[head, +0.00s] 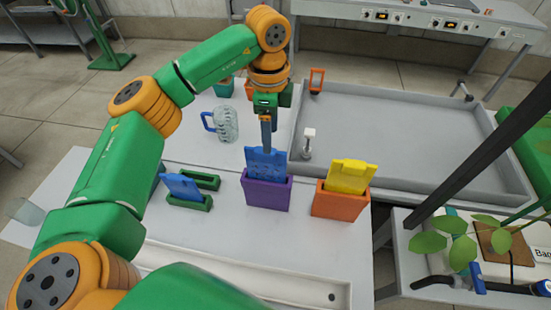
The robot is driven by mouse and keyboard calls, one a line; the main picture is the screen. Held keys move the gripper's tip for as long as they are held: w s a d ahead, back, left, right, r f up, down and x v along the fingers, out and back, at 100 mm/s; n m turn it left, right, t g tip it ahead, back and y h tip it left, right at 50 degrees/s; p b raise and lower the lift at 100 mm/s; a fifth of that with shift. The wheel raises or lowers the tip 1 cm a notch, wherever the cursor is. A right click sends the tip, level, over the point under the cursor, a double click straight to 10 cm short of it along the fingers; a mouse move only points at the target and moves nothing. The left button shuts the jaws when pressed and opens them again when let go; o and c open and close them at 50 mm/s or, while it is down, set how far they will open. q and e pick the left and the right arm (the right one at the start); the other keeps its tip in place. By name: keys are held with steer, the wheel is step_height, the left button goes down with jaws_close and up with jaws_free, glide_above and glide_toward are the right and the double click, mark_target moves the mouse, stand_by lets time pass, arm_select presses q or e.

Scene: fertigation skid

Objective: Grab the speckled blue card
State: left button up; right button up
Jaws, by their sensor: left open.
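A blue card (263,160) with faint markings stands upright in a purple holder (268,193) at the middle of the bench. Another blue card (182,187) leans in a low green holder (190,201) to its left. The picture is too small to tell for certain which of the two is speckled. My left gripper (267,146) points down right at the top edge of the card in the purple holder. It is open; whether its fingers straddle or touch the card cannot be told. My right gripper is out of view.
An orange holder (340,205) with a yellow card (352,176) stands close to the right. A clear jug (226,124) with a blue handle stands behind, left of my gripper. A grey tray (430,185) fills the back right. The bench front is clear.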

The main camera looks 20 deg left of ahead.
arm_select(q)
steer(key=b, duration=0.5)
glide_above(268, 170)
steer(key=w, duration=0.1)
step_height(268, 170, down, 6)
steer(key=shift+d, duration=0.1)
steer(key=shift+w+f, duration=0.15)
steer(key=shift+f, duration=0.3)
steer(key=f+p, duration=0.2)
steer(key=f, duration=0.1)
steer(key=s+f+p, duration=0.1)
steer(key=f, duration=0.1)
steer(key=shift+a+f, duration=0.25)
steer(key=shift+f, duration=0.35)
steer(key=shift+w, duration=0.1)
jaws_close()
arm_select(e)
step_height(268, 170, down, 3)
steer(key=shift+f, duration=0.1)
